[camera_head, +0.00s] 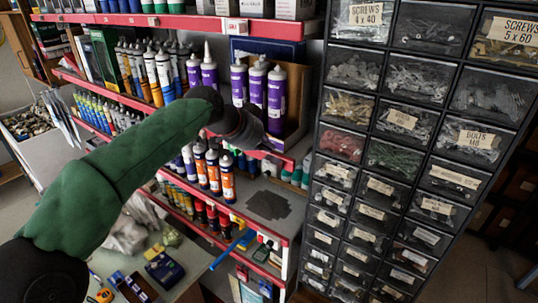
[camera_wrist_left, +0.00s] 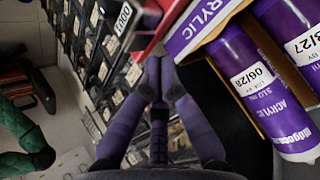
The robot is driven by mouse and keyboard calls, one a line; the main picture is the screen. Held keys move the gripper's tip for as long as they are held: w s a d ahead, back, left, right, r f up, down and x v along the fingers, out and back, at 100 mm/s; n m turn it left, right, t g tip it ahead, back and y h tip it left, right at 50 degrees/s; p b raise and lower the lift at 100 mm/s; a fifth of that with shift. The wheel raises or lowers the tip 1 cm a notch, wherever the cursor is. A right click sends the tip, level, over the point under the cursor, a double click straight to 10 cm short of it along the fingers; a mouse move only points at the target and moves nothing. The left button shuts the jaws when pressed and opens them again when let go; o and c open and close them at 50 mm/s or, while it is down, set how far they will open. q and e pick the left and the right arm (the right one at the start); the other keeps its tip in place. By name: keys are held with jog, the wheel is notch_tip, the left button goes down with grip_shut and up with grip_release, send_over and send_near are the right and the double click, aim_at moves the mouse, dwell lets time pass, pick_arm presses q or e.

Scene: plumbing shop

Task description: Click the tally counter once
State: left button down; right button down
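I cannot make out a tally counter in either view. My left gripper (camera_head: 280,146) reaches in from the left on a green-sleeved arm and is in front of the shelf rack, near its right end. It is small and dark in the head view. In the left wrist view the left gripper (camera_wrist_left: 160,62) shows its two fingers close together at the tips, with nothing seen between them. The tips are close to a red shelf edge (camera_wrist_left: 150,38) in that picture. My right gripper is not seen; a green sleeve shows at the far left of the wrist view.
Purple-labelled cartridges (camera_head: 276,98) stand in a cardboard box beside the left gripper; orange ones (camera_head: 227,178) stand below. A black drawer cabinet (camera_head: 398,140) of screws and bolts stands at the right. A lower table (camera_head: 195,257) holds yellow and blue items.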

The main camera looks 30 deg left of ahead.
aim_at(266, 159)
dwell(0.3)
pick_arm(q)
notch_tip(266, 159, up, 6)
jog(key=p, duration=0.4)
dwell(1.0)
